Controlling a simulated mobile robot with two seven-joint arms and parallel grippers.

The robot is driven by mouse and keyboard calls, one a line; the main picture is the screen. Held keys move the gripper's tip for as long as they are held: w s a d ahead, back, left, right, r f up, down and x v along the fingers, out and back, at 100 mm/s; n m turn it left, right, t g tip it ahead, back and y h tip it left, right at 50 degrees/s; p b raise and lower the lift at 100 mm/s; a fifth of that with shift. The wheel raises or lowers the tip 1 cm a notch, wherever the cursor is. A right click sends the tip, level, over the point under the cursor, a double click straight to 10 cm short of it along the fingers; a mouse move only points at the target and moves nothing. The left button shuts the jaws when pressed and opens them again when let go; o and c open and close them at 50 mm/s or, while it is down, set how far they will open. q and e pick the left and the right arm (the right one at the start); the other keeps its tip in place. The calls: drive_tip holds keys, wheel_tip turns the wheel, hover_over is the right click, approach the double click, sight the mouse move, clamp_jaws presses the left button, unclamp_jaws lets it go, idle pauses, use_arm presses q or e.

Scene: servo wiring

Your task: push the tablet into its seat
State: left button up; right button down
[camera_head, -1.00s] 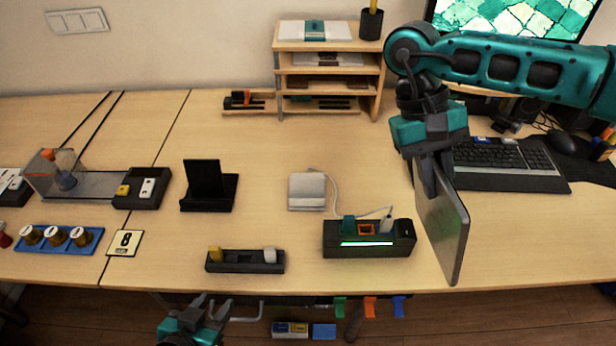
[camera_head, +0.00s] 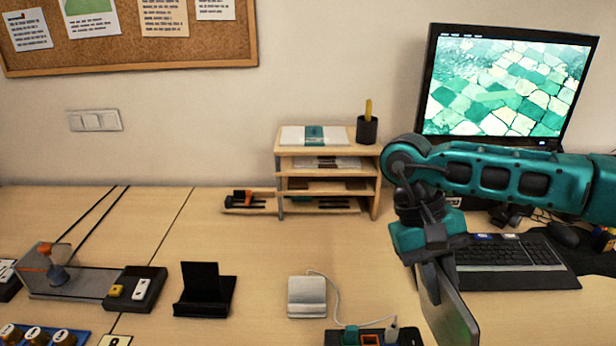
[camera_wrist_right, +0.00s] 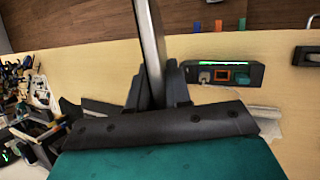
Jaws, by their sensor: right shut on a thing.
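The tablet (camera_head: 450,312) is a thin grey slab, held on edge by my right gripper (camera_head: 430,282) above the desk. Its lower part is cut off by the picture's bottom edge. In the right wrist view the tablet (camera_wrist_right: 149,38) shows edge-on between the two fingers (camera_wrist_right: 155,82), which are closed on it. A black stand with an upright back (camera_head: 204,288) is on the desk, well left of the tablet and apart from it. I cannot tell whether this stand is the seat. My left gripper is not in view.
A white box with a cable (camera_head: 307,292) lies between the stand and the tablet. A black power strip (camera_wrist_right: 215,72) is beside the tablet at the desk edge. The keyboard (camera_head: 510,262) and monitor (camera_head: 505,85) are right. A wooden shelf (camera_head: 280,190) stands behind.

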sight(444, 272)
wheel_tip(444, 272, up, 5)
drive_tip(key=shift+f, duration=0.1)
drive_tip(key=shift+a+f, duration=0.1)
drive_tip(key=shift+f, duration=3.45)
drive_tip(key=shift+r, duration=0.1)
